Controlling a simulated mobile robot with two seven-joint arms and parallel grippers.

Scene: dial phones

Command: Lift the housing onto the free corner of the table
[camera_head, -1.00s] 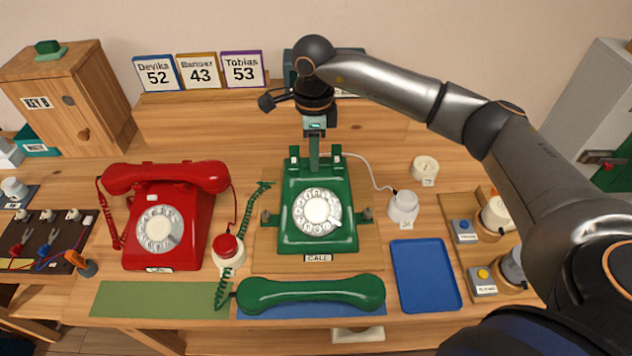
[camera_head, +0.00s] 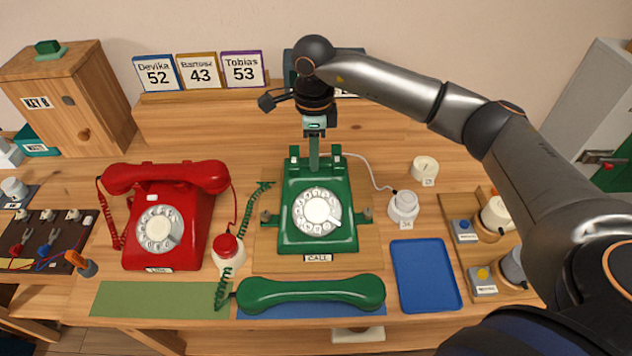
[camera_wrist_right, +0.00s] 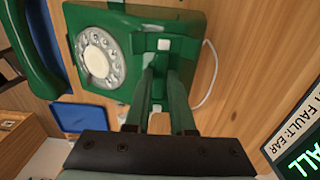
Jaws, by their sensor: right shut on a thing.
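The green telephone housing (camera_head: 290,232), with a white dial, sits on a wooden board (camera_head: 372,255) in the middle of the table, a knob on each side. It also shows in the right wrist view (camera_wrist_right: 120,75). My right gripper (camera_head: 314,166) reaches down from above and is shut on the upper rear part of the housing, between the cradle posts. Its fingers (camera_wrist_right: 165,70) hide the gripped part in the right wrist view. The housing looks upright; I cannot tell whether it is clear of the board. My left gripper is not in view.
The green handset (camera_head: 310,293) lies on a blue mat in front. A red telephone (camera_head: 190,245) stands left. White round pieces (camera_head: 404,203) and a cable are right.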

